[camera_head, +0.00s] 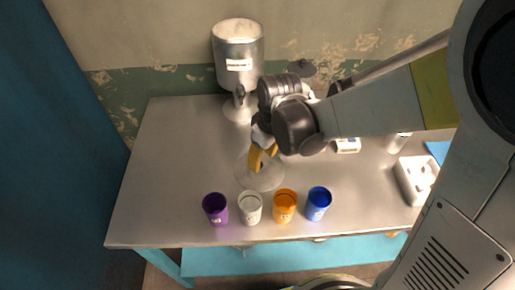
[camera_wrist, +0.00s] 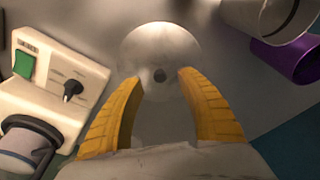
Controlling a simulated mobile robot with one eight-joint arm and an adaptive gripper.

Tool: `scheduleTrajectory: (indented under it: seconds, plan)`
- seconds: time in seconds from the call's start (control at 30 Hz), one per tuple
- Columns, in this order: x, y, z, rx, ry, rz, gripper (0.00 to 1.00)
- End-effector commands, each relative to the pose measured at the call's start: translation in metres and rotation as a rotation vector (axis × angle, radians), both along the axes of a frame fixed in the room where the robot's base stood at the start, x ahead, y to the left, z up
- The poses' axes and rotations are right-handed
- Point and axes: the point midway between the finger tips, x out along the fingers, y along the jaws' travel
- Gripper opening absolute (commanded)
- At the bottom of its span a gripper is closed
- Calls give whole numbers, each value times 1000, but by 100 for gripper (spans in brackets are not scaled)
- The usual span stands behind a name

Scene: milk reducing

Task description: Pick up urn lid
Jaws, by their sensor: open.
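The urn lid (camera_head: 265,182) is a pale round disc lying on the metal table, left of the table's middle and behind the cups. In the wrist view my gripper (camera_wrist: 157,82) is open, with one finger on each side of the knob. I cannot tell how high the fingertips are above the lid. The urn (camera_head: 238,60) stands at the back of the table.
Purple (camera_head: 215,208), white (camera_head: 250,207), orange (camera_head: 285,206) and blue (camera_head: 318,204) cups stand in a row along the front. A white device (camera_head: 347,145) and a white tray (camera_head: 415,180) are to the right. The table's left side is clear.

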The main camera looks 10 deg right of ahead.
Motion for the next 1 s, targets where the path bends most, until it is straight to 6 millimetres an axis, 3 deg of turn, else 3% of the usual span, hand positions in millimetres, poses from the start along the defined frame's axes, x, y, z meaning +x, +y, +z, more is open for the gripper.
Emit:
scheduleTrajectory:
  seconds: [0.23, 0.5, 0.63, 0.67, 1.0]
  plan:
    - [8, 6, -41, 0, 0, 1, 44]
    - [7, 7, -42, 0, 0, 0, 43]
    - [8, 7, -42, 0, 0, 0, 3]
    - [8, 7, -42, 0, 0, 0, 0]
    - [8, 6, -42, 0, 0, 0, 0]
